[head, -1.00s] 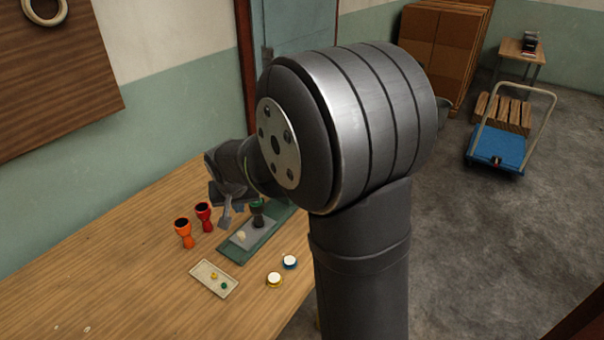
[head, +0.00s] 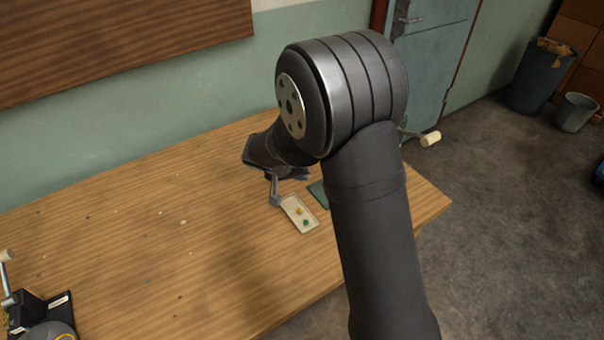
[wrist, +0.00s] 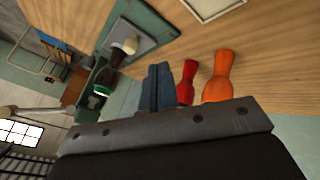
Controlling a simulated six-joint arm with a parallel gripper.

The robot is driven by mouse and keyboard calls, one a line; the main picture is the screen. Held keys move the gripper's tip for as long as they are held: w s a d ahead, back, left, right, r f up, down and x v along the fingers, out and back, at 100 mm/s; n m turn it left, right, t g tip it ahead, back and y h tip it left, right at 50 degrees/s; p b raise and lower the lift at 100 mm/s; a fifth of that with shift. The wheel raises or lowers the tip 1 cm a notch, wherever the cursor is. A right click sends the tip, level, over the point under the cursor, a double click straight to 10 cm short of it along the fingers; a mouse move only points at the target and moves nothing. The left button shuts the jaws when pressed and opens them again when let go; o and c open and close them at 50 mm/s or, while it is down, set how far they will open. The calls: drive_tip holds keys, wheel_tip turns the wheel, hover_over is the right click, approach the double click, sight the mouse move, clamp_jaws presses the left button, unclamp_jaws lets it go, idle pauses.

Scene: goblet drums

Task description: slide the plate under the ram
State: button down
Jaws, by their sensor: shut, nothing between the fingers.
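The grey plate (wrist: 151,26) lies on a green base (wrist: 168,31) in the wrist view; a corner of the base also shows beside my arm in the head view (head: 319,193). In the head view my gripper (head: 275,191) is near the pale tray.
Red (wrist: 186,89) and orange (wrist: 218,82) goblet drums stand close to my fingers in the wrist view. The pale tray (head: 290,204) holds small yellow and green pieces. A cream-handled lever (head: 430,138) sticks out right of my arm. The table's left and middle are largely clear.

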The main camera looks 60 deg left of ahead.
drive_tip(key=x, duration=0.6)
drive_tip(key=shift+d, duration=0.1)
drive_tip(key=w, duration=0.1)
drive_tip(key=w+d, duration=0.1)
drive_tip(key=w, duration=0.1)
drive_tip(key=shift+d+f, duration=0.15)
drive_tip(key=shift+f, duration=0.15)
drive_tip(key=shift+w+d, duration=0.2)
drive_tip(key=shift+w, duration=0.2)
drive_tip(key=w, duration=0.7)
drive_tip(key=shift+w, duration=0.15)
